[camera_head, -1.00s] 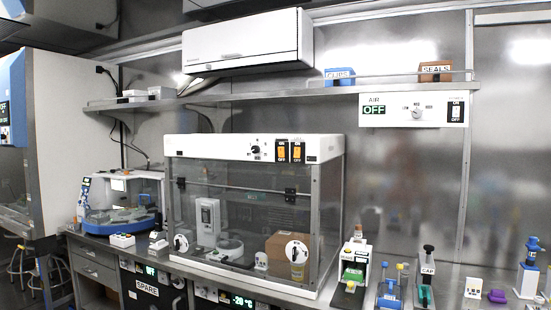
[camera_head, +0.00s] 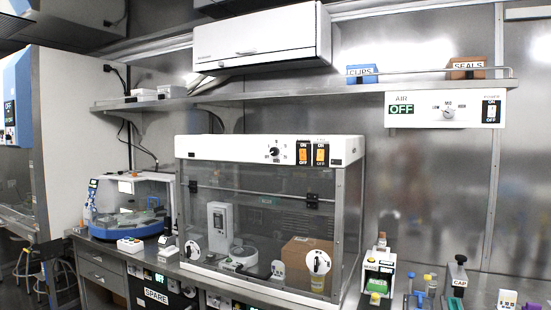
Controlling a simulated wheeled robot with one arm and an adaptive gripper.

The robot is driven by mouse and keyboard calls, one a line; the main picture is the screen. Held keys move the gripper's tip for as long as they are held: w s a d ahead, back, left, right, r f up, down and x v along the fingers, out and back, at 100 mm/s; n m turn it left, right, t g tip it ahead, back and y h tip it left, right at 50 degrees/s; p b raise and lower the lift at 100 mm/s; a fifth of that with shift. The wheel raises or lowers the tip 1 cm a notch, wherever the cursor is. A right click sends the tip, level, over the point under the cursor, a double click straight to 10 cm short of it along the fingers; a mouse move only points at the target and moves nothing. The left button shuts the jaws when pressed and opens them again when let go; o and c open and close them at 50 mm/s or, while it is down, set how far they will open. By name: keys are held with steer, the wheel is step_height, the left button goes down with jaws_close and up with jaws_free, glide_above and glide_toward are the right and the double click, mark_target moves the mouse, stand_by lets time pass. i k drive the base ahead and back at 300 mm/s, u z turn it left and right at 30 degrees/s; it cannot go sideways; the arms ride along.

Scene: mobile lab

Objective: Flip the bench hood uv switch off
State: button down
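The bench hood (camera_head: 270,215) is a clear-walled box with a white top panel, standing on the bench in the middle of the head view. Its top panel carries a round black dial (camera_head: 275,152) and two orange rocker switches with ON and OFF marks. The left rocker switch (camera_head: 303,153) and the right rocker switch (camera_head: 321,154) sit side by side. The small label above the right one is too small to read for sure, and I cannot tell the position of either rocker. My gripper is not in view.
A shelf (camera_head: 260,98) with a white cabinet (camera_head: 262,38) above overhangs the hood. An AIR panel (camera_head: 445,110) reading OFF is on the wall at right. A blue and white device (camera_head: 128,205) stands left of the hood. Several small stands crowd the bench at right.

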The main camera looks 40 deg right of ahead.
mark_target(320, 153)
steer(key=i, duration=0.75)
steer(key=z, duration=0.85)
steer(key=i, duration=0.6)
steer(key=z, duration=0.7)
